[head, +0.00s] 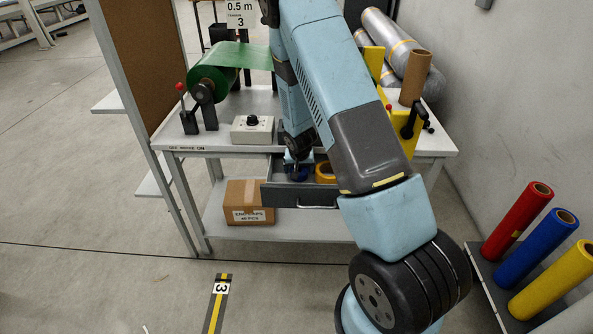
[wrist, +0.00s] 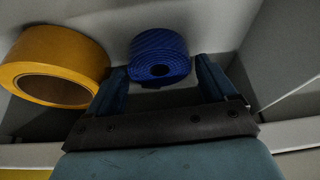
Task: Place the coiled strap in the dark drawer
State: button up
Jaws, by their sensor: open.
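The coiled strap (wrist: 160,55) is a tight blue roll resting on the floor of the open dark drawer (head: 300,197); its blue also shows in the head view (head: 297,173). My gripper (wrist: 160,78) is open, its two fingers apart on either side of the near part of the strap in the wrist view. No clear hold on the strap shows. In the head view my gripper (head: 298,157) reaches down into the drawer, and my arm hides part of the drawer's right side.
A yellow-orange tape roll (wrist: 55,65) lies left of the strap in the drawer. On the bench (head: 190,140) stand a control box (head: 252,129) and a green roll (head: 215,70). A cardboard box (head: 249,200) sits on the lower shelf. Coloured rolls (head: 535,245) stand at right.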

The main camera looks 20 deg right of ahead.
jog(key=s+d+v, duration=0.1)
jog(key=d+v, duration=0.1)
jog(key=v, duration=1.6)
jog(key=s+d+v, duration=0.1)
jog(key=d+v, duration=0.1)
jog(key=v, duration=1.6)
jog(key=s+r+n, duration=0.1)
jog(key=s+r, duration=0.2)
jog(key=s, duration=0.4)
jog(key=s+r+n+t, duration=0.1)
jog(key=s+r, duration=0.3)
jog(key=s, duration=0.3)
jog(key=s+a+r+n+y, duration=0.1)
jog(key=s+r, duration=0.3)
jog(key=s, duration=0.3)
jog(key=shift+s+r, duration=0.25)
jog(key=shift+s, duration=0.15)
jog(key=shift+s, duration=0.1)
jog(key=shift+c, duration=0.5)
